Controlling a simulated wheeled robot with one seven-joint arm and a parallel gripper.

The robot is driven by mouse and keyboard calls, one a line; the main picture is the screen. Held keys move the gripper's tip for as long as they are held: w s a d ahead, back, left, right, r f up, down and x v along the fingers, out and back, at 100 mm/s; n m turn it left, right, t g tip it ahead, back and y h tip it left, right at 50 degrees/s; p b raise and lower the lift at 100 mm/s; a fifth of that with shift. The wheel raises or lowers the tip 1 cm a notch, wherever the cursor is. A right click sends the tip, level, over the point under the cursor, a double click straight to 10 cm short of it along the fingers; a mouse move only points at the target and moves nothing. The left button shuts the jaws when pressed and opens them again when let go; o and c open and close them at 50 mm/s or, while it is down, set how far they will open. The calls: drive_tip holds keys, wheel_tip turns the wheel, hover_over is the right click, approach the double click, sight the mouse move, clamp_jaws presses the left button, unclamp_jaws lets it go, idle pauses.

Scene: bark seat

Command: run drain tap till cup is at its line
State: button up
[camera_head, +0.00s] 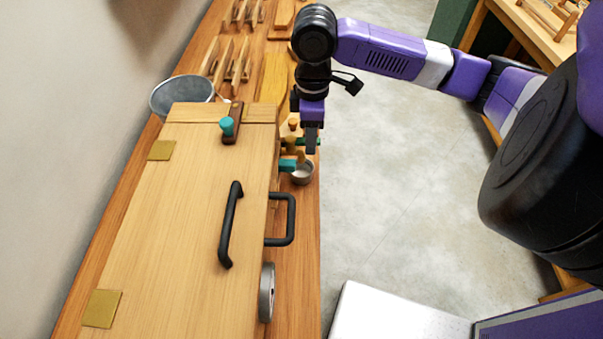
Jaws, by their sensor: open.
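A brass drain tap (290,144) with a teal handle (288,165) sticks out from the right side of a wooden cabinet (190,200). A small grey metal cup (302,174) stands on the bench below the tap. Its inside is too small to make out, so no line or liquid level can be told. My gripper (311,150) points down right at the tap, just above and behind the cup. It is open and nothing shows held in it. Its fingers partly cover the tap area, and I cannot tell whether they touch the tap.
The cabinet top carries a black handle (231,225), a teal knob (227,126) and brass hinges. Another black handle (282,220) and a grey wheel (267,292) jut from its side. A metal bucket (181,95) and wooden racks (232,58) stand behind.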

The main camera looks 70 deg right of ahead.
clamp_jaws()
drive_tip(key=shift+w+d+n+b, duration=0.45)
drive_tip(key=shift+n+b, duration=0.1)
drive_tip(key=shift+n, duration=1)
drive_tip(key=shift+w+d+n+b, duration=0.4)
drive_tip(key=shift+n+b, duration=0.15)
drive_tip(key=shift+n, duration=1.05)
drive_tip(key=shift+w+d+n+b, duration=0.45)
drive_tip(key=shift+n+b, duration=0.1)
drive_tip(key=shift+n, duration=1)
